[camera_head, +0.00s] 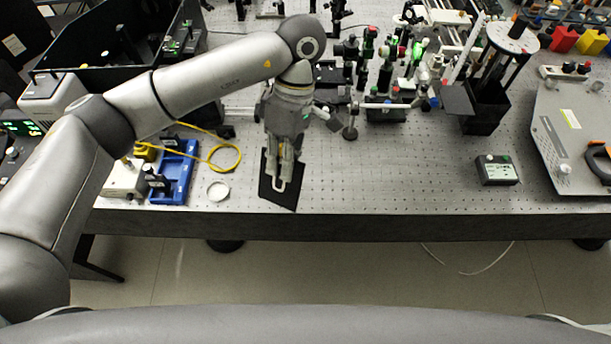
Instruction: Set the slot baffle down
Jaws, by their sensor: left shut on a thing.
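The slot baffle (270,191) is a thin black plate near the front edge of the bench, left of the middle of the view. A pale, U-shaped piece shows between the fingers over its face. My left gripper (283,182) comes down from above and is shut on the baffle. The gripper's fingers hide part of the plate. I cannot tell whether the plate touches the bench top or hangs just above it. My right gripper is not in view.
The perforated bench top (400,190) is clear to the right of the baffle. A round white dish (218,190), a yellow cable (226,166) and a blue tray (174,172) lie to the left. Optical mounts crowd behind. A small black box (496,170) sits at right.

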